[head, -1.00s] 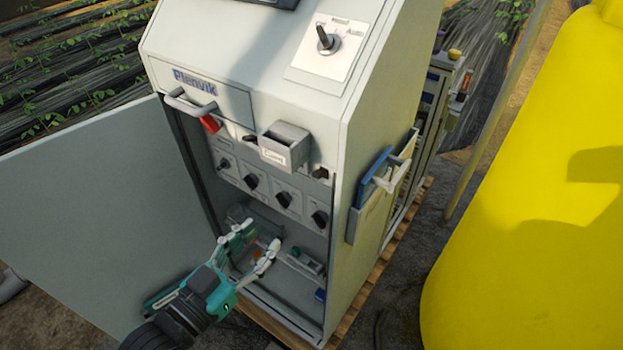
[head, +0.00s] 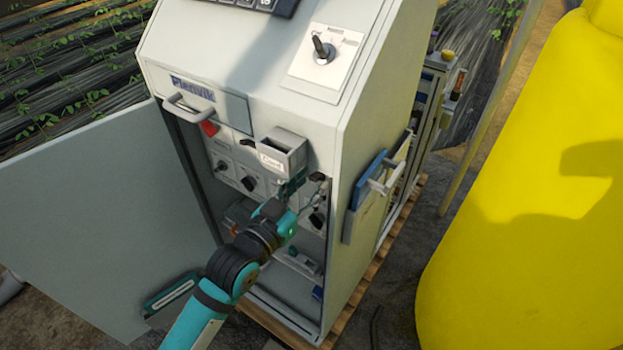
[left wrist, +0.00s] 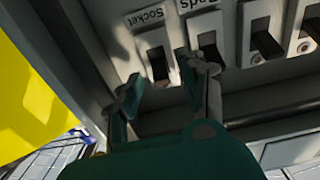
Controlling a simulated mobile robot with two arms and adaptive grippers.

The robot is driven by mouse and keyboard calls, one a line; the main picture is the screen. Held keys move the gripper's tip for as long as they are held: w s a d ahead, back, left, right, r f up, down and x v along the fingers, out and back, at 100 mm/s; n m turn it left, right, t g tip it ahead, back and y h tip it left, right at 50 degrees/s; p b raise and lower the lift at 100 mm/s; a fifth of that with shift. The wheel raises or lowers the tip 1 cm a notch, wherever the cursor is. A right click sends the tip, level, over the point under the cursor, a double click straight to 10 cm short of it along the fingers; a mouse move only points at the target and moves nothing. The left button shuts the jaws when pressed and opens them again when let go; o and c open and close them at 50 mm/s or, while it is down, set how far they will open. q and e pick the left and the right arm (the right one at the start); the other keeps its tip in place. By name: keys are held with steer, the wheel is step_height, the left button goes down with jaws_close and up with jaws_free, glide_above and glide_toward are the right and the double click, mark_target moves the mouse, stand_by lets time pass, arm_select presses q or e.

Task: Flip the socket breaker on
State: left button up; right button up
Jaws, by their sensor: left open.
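The socket breaker (left wrist: 157,64) is a black toggle in a pale plate under the label "Socket" (left wrist: 146,17) in the left wrist view. It is the end one of a row. In the head view, a black toggle (head: 317,177) shows at the right end of the upper row in the open cabinet. My left gripper (left wrist: 168,80) is open and empty, its two fingers on either side of the socket breaker in the picture. Whether they touch it I cannot tell. In the head view the gripper (head: 304,191) is in front of the panel and hides part of it.
The cabinet door (head: 85,220) stands open at left. A small grey holder (head: 283,152) sticks out above the toggles, and dark knobs (head: 250,183) sit below. The "Pods" breaker (left wrist: 208,45) is beside the socket one. A yellow tank (head: 530,200) stands right.

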arm_select(q)
steer(key=shift+w+d, duration=0.35)
steer(key=shift+w, duration=0.15)
jaws_close()
steer(key=r+g+y+p, duration=0.1)
steer(key=p, duration=0.6)
steer(key=shift+r+g, duration=0.1)
steer(key=shift+g, duration=0.2)
steer(key=shift+p, duration=0.3)
steer(key=shift+f, duration=0.3)
